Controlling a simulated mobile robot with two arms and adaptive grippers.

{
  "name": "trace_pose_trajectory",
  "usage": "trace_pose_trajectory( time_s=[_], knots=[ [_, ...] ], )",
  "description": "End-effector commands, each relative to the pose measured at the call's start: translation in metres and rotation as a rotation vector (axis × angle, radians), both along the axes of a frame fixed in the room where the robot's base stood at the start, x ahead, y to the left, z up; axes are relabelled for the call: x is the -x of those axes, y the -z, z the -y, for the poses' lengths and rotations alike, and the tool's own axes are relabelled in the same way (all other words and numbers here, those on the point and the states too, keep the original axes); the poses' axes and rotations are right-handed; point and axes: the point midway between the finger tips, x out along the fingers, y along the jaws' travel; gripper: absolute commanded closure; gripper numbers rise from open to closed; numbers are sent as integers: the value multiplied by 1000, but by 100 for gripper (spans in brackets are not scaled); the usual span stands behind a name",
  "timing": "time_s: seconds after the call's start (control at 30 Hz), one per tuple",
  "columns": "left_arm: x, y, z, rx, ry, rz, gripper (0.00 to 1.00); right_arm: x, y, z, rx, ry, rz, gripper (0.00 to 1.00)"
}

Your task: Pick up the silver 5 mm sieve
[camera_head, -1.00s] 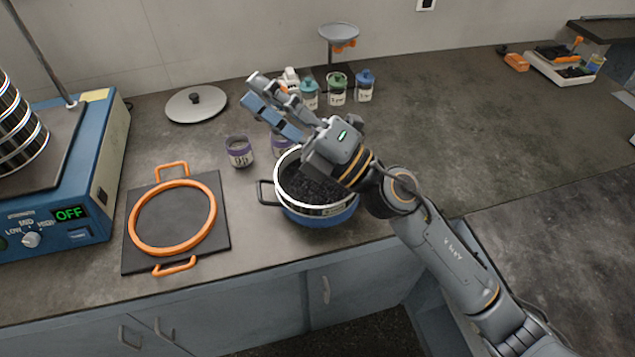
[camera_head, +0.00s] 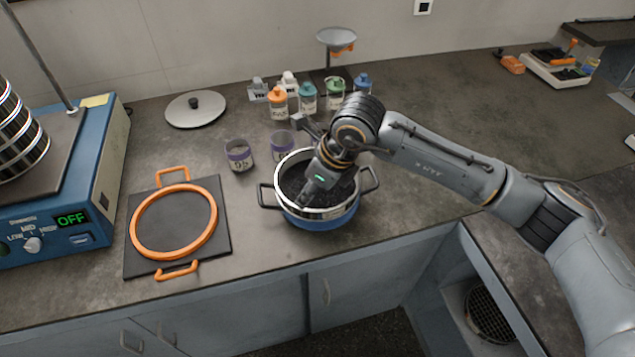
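The silver sieve (camera_head: 345,206) sits in the top of a blue pot (camera_head: 322,222) with black side handles, and dark granular material shows inside it. The 5 mm marking is not legible. My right gripper (camera_head: 308,192) points down over the sieve's inside, with a grey finger near the front left of the rim. The hand hides part of the sieve, and I cannot tell whether the fingers touch it or how far apart they are. My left gripper is not in view.
An orange-ringed black board (camera_head: 230,240) lies left of the pot, beside a blue shaker (camera_head: 85,215) reading OFF. Purple-banded cups (camera_head: 239,155) and several jars (camera_head: 308,97) stand behind. A lid (camera_head: 194,108) lies farther back. The counter at right (camera_head: 460,110) is largely clear.

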Motion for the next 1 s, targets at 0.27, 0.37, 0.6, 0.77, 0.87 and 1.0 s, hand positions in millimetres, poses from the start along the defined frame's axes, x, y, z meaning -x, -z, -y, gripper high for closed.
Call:
trace_pose_trajectory(
  time_s=[0.27,0.37,0.6,0.77,0.87,1.0],
  knots=[
    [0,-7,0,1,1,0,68,-4,27,-11,-2,-1,-2,68],
    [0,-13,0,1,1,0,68,-5,34,-14,-1,-1,-4,68],
    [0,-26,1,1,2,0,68,-11,67,-25,-3,-1,-3,68],
    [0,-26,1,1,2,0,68,-13,75,-27,-3,-1,-2,68],
    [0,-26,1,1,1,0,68,-13,75,-27,-4,-2,-1,68],
    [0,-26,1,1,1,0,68,-13,75,-27,-4,-2,-1,84]
  ],
)
